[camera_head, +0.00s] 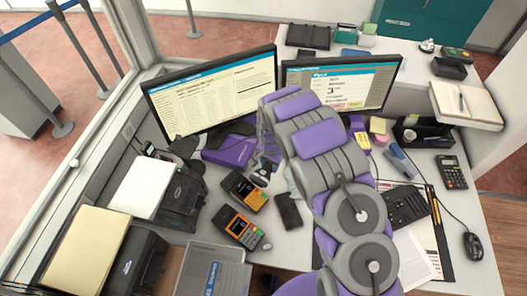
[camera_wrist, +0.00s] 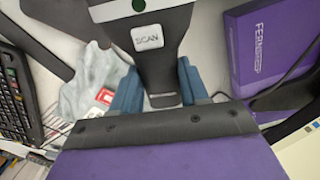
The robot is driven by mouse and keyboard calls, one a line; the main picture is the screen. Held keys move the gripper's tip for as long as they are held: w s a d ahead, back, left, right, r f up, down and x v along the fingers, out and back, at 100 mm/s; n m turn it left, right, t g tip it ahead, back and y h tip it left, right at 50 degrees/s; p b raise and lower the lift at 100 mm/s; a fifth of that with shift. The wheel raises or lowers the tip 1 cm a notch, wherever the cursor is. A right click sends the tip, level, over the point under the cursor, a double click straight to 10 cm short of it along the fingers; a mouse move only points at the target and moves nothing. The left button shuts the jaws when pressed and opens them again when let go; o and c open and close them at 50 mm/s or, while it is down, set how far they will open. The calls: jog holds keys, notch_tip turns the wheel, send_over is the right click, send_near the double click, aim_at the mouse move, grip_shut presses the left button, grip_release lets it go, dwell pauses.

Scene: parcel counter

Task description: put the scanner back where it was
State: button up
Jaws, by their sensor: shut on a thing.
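The scanner (camera_wrist: 150,62) is a dark handheld device with a white SCAN button and a green spot. In the wrist view, the two blue fingers of my gripper (camera_wrist: 158,86) are shut on its narrow dark part, one on each side. In the head view, my gripper (camera_head: 264,150) is over the desk in front of the monitors, largely hidden by my own arm. A dark and white part of the scanner (camera_head: 261,174) shows below it. I cannot tell whether the scanner touches the desk. No stand or holder for it is clearly visible.
A purple box (camera_wrist: 262,48) lies beside the scanner, with a cable near it. Two monitors (camera_head: 213,95) stand behind; a keyboard (camera_head: 405,206) is right.

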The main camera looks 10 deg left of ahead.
jog(key=w+a+f, duration=0.1)
jog(key=w, duration=0.2)
jog(key=w+a+f+b, duration=0.1)
jog(key=w+a+f, duration=0.1)
jog(key=w, duration=0.1)
jog(key=w+a+f+b, duration=0.1)
jog(key=w, duration=0.2)
jog(key=shift+a+f, duration=0.25)
jog(key=shift+a, duration=0.1)
dwell(0.3)
jog(key=shift+a+f, duration=0.1)
jog(key=shift+f, duration=0.35)
jog(key=shift+f, duration=0.15)
jog(key=o, duration=1.2)
